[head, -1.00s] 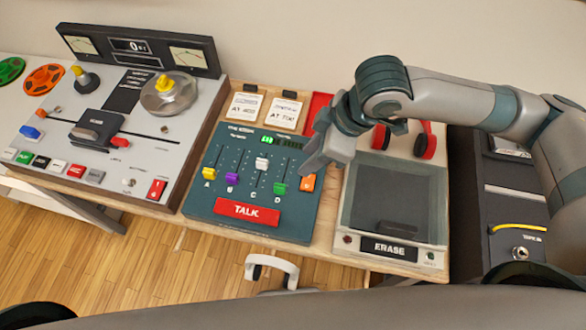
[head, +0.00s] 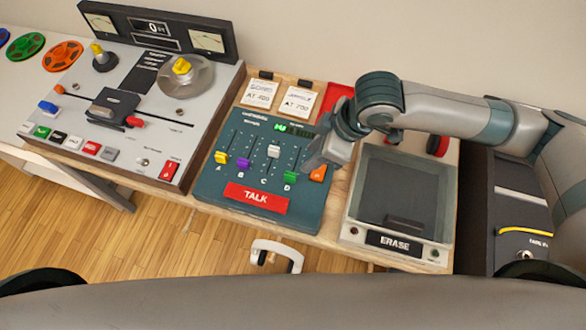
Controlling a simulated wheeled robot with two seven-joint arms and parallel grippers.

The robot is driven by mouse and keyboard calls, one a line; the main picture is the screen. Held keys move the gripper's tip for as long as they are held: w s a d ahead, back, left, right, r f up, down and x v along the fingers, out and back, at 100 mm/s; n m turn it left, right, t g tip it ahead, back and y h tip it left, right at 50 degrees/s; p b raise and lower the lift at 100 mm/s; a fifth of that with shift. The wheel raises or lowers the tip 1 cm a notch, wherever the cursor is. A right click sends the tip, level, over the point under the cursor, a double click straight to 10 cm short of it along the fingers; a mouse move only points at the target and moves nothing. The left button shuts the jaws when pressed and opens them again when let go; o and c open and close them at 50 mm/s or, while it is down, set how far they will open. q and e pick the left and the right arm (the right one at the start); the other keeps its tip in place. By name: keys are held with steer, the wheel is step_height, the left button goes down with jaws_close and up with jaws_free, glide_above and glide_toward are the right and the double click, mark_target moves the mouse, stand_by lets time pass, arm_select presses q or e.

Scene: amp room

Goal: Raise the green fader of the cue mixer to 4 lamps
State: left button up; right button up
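The cue mixer (head: 222,193) is a dark teal panel with a row of vertical slots. Its green fader (head: 290,177) sits low in its slot, right of the white fader (head: 273,151), which is higher. Yellow (head: 221,157), purple (head: 243,164) and orange (head: 318,172) faders also sit low. A lamp strip (head: 295,129) at the top shows some green light at its left end; the lit count is too small to tell. My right gripper (head: 314,163) is over the mixer's right side, close to the orange and green faders; its finger gap is not clear. My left gripper is not in view.
A red TALK bar (head: 256,198) lies at the mixer's front. A tape machine (head: 205,110) stands left. Two note cards (head: 298,101) lie behind the mixer.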

mark_target(291, 174)
steer(key=p+x, duration=0.2)
steer(key=x, duration=1)
steer(key=shift+f, duration=0.2)
steer(key=shift+w, duration=0.1)
jaws_close()
